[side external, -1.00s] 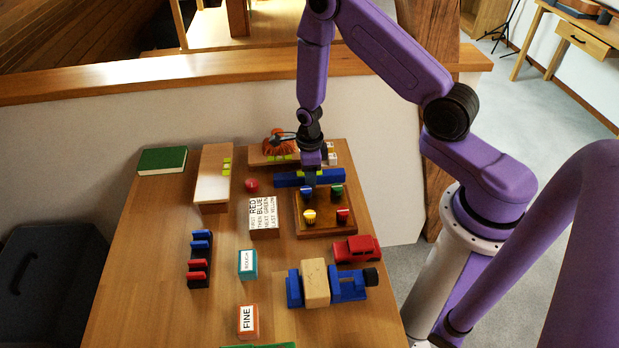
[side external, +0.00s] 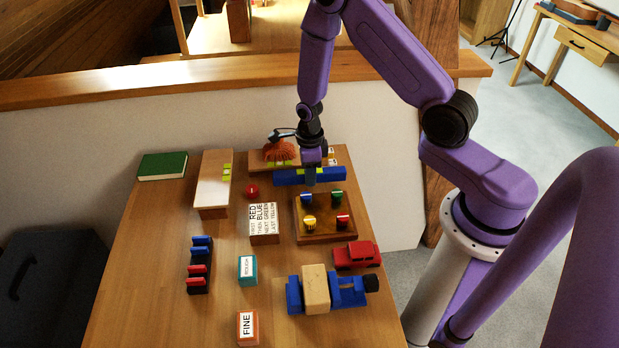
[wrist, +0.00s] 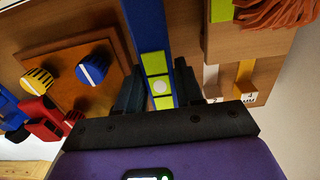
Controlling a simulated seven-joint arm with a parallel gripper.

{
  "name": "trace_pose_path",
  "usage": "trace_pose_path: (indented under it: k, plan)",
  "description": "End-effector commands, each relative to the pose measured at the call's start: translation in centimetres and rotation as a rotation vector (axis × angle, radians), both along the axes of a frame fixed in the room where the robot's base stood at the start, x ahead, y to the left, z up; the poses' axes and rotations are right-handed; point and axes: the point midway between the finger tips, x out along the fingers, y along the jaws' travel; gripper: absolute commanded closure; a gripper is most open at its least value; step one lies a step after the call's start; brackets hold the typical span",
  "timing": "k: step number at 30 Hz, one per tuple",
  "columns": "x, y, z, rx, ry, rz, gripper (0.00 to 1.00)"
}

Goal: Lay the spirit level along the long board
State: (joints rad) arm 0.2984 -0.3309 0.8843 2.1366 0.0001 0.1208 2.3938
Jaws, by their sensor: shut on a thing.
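The spirit level is a blue bar (side external: 333,174) with lime-yellow patches at its middle. My gripper (side external: 310,181) is shut across that middle and holds it level, apparently above the table behind the peg tray. In the wrist view the blue bar (wrist: 151,25) runs between the two dark fingers of my gripper (wrist: 159,88). A wooden board (side external: 257,160) with lime patches lies at the back, just beyond the level. Another wooden board (side external: 213,190), pale on top with lime patches, lies to the left. I cannot tell from the pictures which is the long board.
A brown tray with coloured knobs (side external: 323,234) stands just in front of the level. An orange bristly thing (side external: 279,151) sits by the back board.

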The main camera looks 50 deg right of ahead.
Motion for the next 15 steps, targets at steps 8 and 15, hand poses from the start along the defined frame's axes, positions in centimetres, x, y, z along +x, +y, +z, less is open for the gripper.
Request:
trace_pose_path:
  k: [8,15]
  plan:
    - [-3.5,0.2,4.4,0.000,-0.003,0.000,0.99]
    - [-6.0,0.4,6.6,0.000,0.000,0.001,0.99]
